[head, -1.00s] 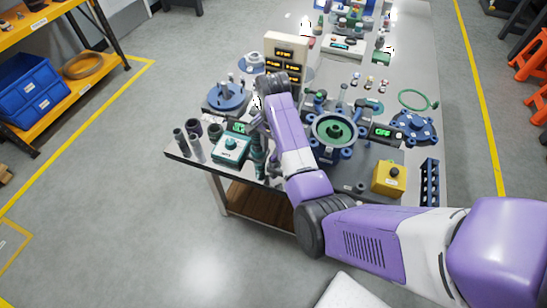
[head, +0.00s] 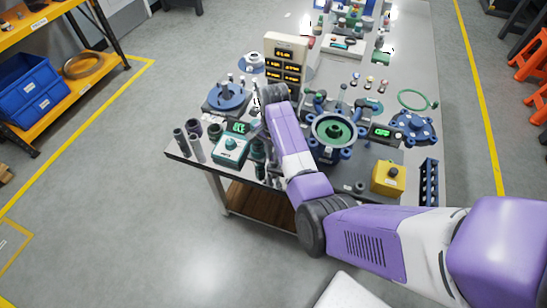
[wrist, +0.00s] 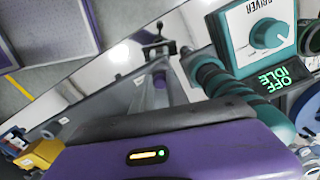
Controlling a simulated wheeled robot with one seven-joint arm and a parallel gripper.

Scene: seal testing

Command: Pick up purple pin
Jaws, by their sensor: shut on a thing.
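In the head view my gripper is mostly hidden behind my own wrist and forearm, over the left part of the workbench, and the pin cannot be made out there.
A teal driver box (head: 232,149) with a knob stands near the bench's left corner, with a teal driver tool (wrist: 240,90) close to my gripper. Dark cylinders, a blue round fixture (head: 226,97) and a display tower (head: 287,55) surround the arm.

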